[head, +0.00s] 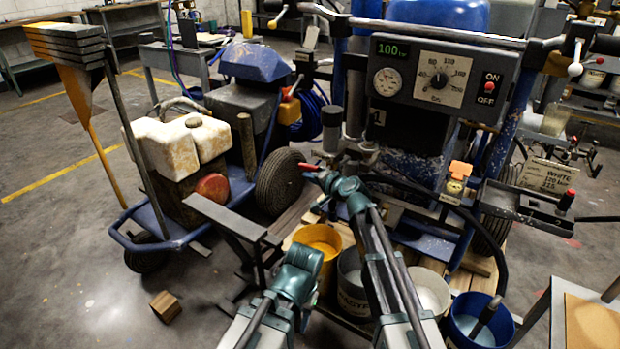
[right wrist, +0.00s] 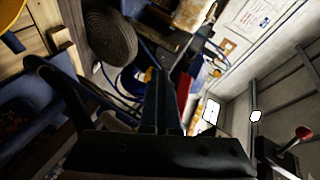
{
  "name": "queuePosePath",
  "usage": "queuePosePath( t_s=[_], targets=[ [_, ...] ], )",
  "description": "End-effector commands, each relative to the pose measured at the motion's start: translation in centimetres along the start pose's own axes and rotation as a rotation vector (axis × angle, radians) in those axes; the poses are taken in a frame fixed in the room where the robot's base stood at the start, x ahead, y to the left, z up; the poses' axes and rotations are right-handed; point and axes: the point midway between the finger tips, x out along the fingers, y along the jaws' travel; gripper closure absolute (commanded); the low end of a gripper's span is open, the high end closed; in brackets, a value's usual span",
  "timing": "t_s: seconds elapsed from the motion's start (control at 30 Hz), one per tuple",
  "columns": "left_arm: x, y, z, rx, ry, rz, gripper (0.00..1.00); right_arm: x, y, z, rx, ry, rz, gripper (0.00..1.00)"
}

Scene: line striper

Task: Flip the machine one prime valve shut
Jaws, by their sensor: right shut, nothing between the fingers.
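Machine one has a panel (head: 440,85) reading 100, with a dial, a gauge and a "1" below it. A small red handle (head: 310,167) shows low on its left side; I take it for the prime valve, but its lever position is too small to tell. My right gripper (head: 322,178) is shut and empty, with its tips right beside the red handle; I cannot tell if they touch. In the right wrist view the shut dark fingers (right wrist: 170,105) lie beside a red piece (right wrist: 183,95). My left arm is low in the head view; its gripper cannot be made out.
A second striper (head: 255,100) with a white tank (head: 178,140) stands at the left. A yellow bucket (head: 318,240) and a blue bucket (head: 480,322) stand below machine one. A wooden block (head: 165,306) lies on the floor. A dark bar (head: 225,212) stands left of my arms.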

Motion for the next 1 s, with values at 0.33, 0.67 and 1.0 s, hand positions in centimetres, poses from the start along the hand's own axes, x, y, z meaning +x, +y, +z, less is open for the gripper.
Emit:
queuePosePath(
  t_s=[0.33, 0.67, 1.0],
  targets=[
    [-0.1, 0.0, 0.0, 0.0, 0.0, 0.0, 0.48, 0.1, -0.1, 0.0, 0.0, 0.001, 0.0, 1.0],
    [-0.1, 0.0, 0.0, 0.0, 0.0, 0.0, 0.48, 0.1, -0.1, 0.0, 0.0, 0.001, 0.0, 1.0],
    [-1.0, -0.1, 0.1, 0.0, 0.0, 0.001, 0.48, -2.3, -0.3, 0.0, -0.001, 0.001, 0.001, 1.0]
  ],
)
